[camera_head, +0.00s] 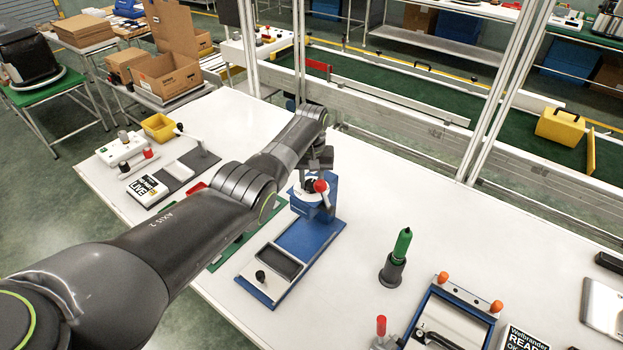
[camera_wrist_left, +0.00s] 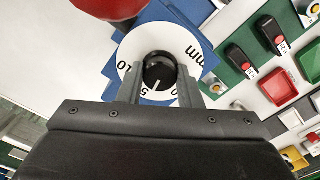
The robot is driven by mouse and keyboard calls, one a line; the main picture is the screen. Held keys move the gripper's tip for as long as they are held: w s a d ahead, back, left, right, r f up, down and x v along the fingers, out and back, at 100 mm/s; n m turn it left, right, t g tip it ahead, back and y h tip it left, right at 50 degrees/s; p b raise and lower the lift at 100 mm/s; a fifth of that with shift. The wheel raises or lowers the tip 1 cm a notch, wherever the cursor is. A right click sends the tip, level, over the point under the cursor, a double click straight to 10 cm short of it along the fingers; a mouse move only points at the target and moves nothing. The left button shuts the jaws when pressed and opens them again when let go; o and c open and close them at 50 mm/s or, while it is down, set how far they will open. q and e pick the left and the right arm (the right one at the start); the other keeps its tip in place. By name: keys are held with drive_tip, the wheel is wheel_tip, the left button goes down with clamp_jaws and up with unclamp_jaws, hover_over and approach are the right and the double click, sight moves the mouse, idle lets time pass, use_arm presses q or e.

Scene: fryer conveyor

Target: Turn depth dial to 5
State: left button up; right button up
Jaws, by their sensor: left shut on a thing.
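A blue bench press (camera_head: 312,232) stands on the white table, with a white dial face (camera_head: 300,197) on its head. The left wrist view shows the dial face (camera_wrist_left: 196,70) with 0, 5, 10 and mm marks around a black depth dial knob (camera_wrist_left: 158,72). The knob's white line points close to the 5; exact alignment is hard to tell. My left gripper (camera_head: 316,172) is at the dial from above, partly hiding it. In the left wrist view its fingers (camera_wrist_left: 158,84) are shut on the knob, one on each side. My right gripper is out of view.
A red ball handle (camera_head: 321,186) is beside the dial, large in the left wrist view (camera_wrist_left: 110,6). A green-handled tool (camera_head: 402,244) stands in a holder to the right. A blue-framed fixture (camera_head: 408,328) is at front right. Table between press and green tool is clear.

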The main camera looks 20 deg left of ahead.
sight(312, 182)
use_arm(q)
drive_tip(key=shift+r+m, duration=0.1)
drive_tip(key=shift+m, duration=0.4)
drive_tip(key=o, duration=1)
drive_tip(key=shift+r, duration=0.25)
wheel_tip(312, 182, up, 17)
drive_tip(key=shift+f+b, duration=0.1)
drive_tip(key=shift+b, duration=0.85)
